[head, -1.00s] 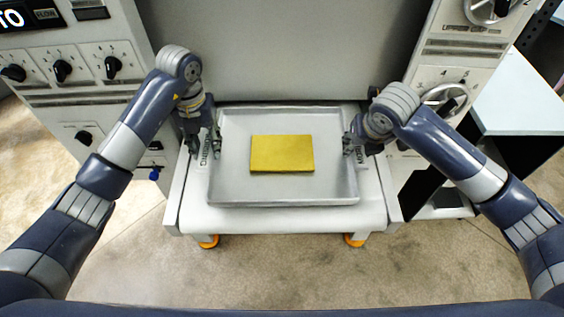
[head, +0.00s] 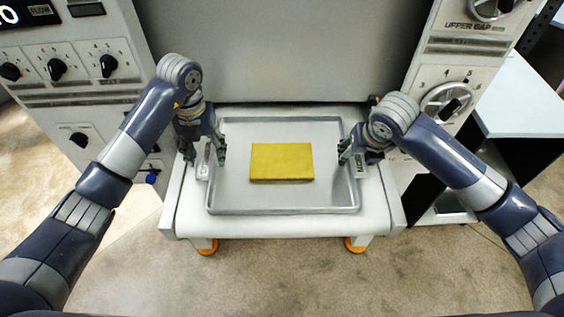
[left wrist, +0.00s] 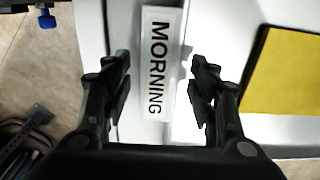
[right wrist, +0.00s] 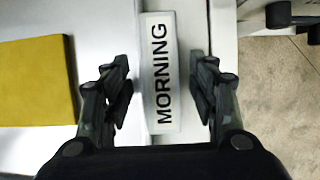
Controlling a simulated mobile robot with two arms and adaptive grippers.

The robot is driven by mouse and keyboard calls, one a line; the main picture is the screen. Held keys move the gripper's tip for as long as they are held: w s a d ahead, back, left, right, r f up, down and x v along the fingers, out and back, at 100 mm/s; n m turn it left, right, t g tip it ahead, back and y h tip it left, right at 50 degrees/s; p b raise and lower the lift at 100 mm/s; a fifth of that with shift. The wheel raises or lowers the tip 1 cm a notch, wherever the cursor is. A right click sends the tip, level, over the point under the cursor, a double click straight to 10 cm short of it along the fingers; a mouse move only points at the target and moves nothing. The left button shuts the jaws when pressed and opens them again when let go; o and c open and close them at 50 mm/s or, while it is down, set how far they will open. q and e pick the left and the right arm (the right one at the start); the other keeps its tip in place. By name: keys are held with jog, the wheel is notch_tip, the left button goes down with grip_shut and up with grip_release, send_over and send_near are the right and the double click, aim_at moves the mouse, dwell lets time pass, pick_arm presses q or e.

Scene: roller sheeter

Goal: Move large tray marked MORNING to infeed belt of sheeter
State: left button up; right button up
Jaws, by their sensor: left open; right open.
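The large grey metal tray (head: 282,201) rests on the white infeed belt (head: 281,221) of the sheeter, with a yellow slab (head: 281,162) lying in it. A MORNING label is on the tray's left handle (left wrist: 157,65) in the left wrist view and on its right handle (right wrist: 160,75) in the right wrist view. My left gripper (head: 204,153) is open above the left handle, its fingers on either side of the label. My right gripper (head: 352,155) is open above the right handle, its fingers likewise on either side. Neither gripper is closed on the tray.
The sheeter's grey upright panel (head: 285,50) stands behind the belt. Control panels with knobs (head: 57,70) are at left, and a handwheel (head: 447,104) is at right. A pale side table (head: 520,105) stands at far right. The floor in front is clear.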

jog(key=shift+r, duration=0.1)
pick_arm(q)
notch_tip(320, 180, up, 12)
pick_arm(e)
jog(key=v, duration=1.1)
jog(key=shift+s+r, duration=0.2)
jog(key=shift+r, duration=0.15)
pick_arm(q)
jog(key=shift+f, duration=0.1)
